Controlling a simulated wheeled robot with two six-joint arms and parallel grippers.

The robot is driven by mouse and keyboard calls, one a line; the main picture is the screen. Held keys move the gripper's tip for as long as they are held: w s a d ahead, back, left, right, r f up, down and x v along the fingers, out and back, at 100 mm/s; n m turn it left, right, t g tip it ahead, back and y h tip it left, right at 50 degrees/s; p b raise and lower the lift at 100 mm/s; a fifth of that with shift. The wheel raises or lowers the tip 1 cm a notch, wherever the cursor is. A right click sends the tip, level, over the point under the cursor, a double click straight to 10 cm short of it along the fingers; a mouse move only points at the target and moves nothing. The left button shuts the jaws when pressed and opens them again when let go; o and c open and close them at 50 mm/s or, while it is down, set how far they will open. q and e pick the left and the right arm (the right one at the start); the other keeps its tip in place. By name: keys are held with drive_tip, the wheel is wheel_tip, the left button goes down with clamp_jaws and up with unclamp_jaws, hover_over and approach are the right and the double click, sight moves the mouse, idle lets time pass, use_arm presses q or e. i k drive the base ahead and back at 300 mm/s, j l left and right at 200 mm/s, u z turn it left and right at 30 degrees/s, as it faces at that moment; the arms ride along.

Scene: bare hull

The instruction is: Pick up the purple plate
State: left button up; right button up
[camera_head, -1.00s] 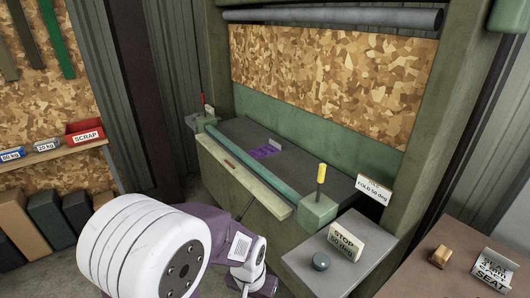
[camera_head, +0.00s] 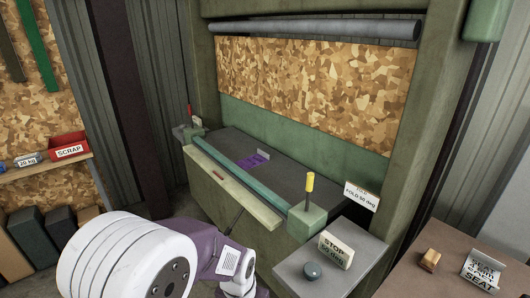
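The purple plate (camera_head: 249,162) is a small flat piece lying on the dark bed (camera_head: 300,175) of the green folding machine. A small grey upright piece (camera_head: 264,154) stands at its right end. My white and purple arm (camera_head: 150,262) shows at the bottom left, in front of the machine and well short of the plate. Neither gripper is in view.
A teal bar (camera_head: 240,174) and a pale front beam (camera_head: 235,188) run along the bed's near edge. A yellow-handled lever (camera_head: 310,183) stands at its right end. A STOP block (camera_head: 335,250) and round knob (camera_head: 312,270) sit on the grey side stand.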

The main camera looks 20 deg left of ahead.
sight(260, 158)
drive_tip(key=i+j+z, duration=0.4)
drive_tip(key=j, duration=0.7)
drive_tip(key=i+j+z, duration=0.35)
drive_tip(key=i+j, duration=0.15)
drive_tip(key=j, duration=0.75)
drive_tip(key=i+j+z, duration=0.15)
drive_tip(key=j+z, duration=0.25)
drive_tip(key=j, duration=0.9)
drive_tip(key=j+z, duration=0.4)
drive_tip(key=j, duration=0.95)
